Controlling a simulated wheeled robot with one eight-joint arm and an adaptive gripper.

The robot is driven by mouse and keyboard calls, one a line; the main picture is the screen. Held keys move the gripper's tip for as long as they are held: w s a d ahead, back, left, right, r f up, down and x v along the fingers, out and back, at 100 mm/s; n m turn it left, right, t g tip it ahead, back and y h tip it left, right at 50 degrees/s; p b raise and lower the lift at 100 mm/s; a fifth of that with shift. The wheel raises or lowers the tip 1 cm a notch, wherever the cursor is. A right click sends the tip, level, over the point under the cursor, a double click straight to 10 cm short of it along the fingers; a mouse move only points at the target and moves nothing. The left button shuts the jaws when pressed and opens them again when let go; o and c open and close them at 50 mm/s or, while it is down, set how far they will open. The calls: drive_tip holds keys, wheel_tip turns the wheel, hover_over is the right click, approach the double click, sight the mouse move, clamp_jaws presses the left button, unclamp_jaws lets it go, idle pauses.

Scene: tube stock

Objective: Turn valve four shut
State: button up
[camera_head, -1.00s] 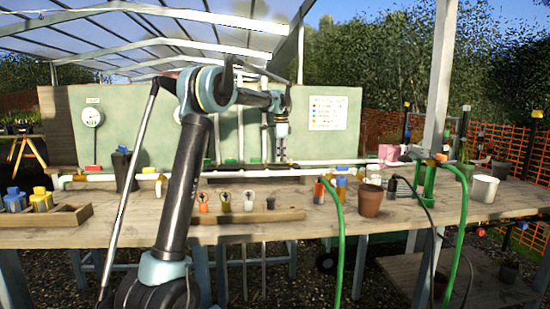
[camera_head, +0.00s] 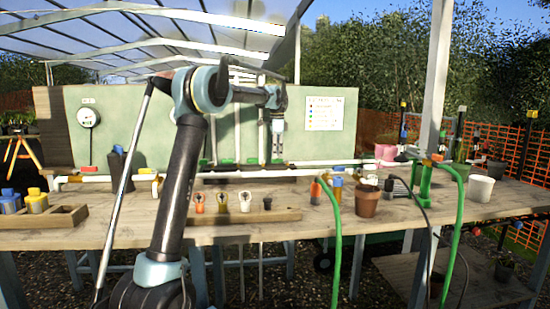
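A white pipe (camera_head: 237,174) runs along the back of the bench, with a row of small green handles at the foot of the green panel. From left to right I see a first green handle (camera_head: 203,163), a second (camera_head: 227,162), a third (camera_head: 252,162) and a rightmost one (camera_head: 277,162). No valve numbers can be read, and the exact handle angles are too small to tell. My gripper (camera_head: 277,143) points down in front of the panel, above the rightmost green handle and seemingly apart from it. Its fingers are too small to show whether they are open.
A gauge (camera_head: 87,118) and a label chart (camera_head: 324,113) are on the panel. A wooden rack (camera_head: 245,217) with several small fittings lies in front. Green hoses (camera_head: 335,235), a terracotta pot (camera_head: 366,202) and a white pot (camera_head: 481,188) stand right. A wooden tray (camera_head: 62,217) lies left.

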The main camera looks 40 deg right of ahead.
wheel_tip(320, 180, up, 10)
idle(0.4)
idle(0.5)
